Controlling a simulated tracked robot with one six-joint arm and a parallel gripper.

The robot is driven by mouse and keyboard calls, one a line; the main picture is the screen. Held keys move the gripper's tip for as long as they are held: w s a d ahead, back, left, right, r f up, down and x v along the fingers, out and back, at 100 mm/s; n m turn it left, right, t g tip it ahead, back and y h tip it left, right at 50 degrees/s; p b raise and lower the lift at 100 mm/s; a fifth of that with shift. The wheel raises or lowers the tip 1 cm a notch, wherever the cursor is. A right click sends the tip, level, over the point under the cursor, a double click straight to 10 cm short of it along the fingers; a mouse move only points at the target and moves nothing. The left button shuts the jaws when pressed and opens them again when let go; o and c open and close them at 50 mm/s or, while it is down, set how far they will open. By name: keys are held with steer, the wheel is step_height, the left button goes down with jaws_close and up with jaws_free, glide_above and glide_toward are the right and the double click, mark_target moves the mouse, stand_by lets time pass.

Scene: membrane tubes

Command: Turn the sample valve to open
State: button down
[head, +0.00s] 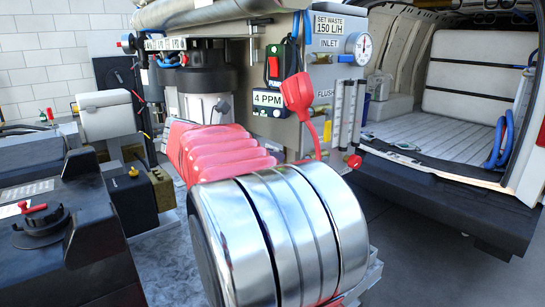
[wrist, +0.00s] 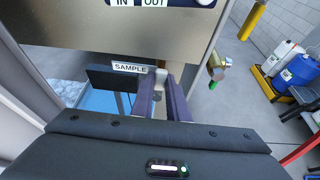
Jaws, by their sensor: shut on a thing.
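The SAMPLE label (wrist: 130,67) shows in the wrist view below a metal panel (wrist: 150,40). A small pale grey part (wrist: 161,77) of the sample valve sits just right of the label, mostly hidden by the fingers. My gripper (wrist: 162,95) reaches up to it with its dark purple fingers on either side, shut on the valve. The angle of the valve's handle is hard to make out. In the head view neither the sample valve nor the gripper's fingertips can be made out.
In the wrist view, a brass fitting with a green tip (wrist: 214,72) is to the right, and a blue surface (wrist: 97,102) lies below left. A blue drum (wrist: 297,73) stands far right. In the head view, a gauge (head: 359,48) and a 4 PPM display (head: 268,98) are on the panel.

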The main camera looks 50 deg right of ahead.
steer(key=shift+f, duration=0.25)
steer(key=c, duration=1.7)
jaws_free()
steer(key=shift+w+r, duration=0.1)
steer(key=shift+r, duration=0.05)
steer(key=v, duration=1.3)
steer(key=shift+w+a+r, duration=0.1)
steer(key=shift+w+a, duration=0.1)
steer(key=shift+a, duration=0.15)
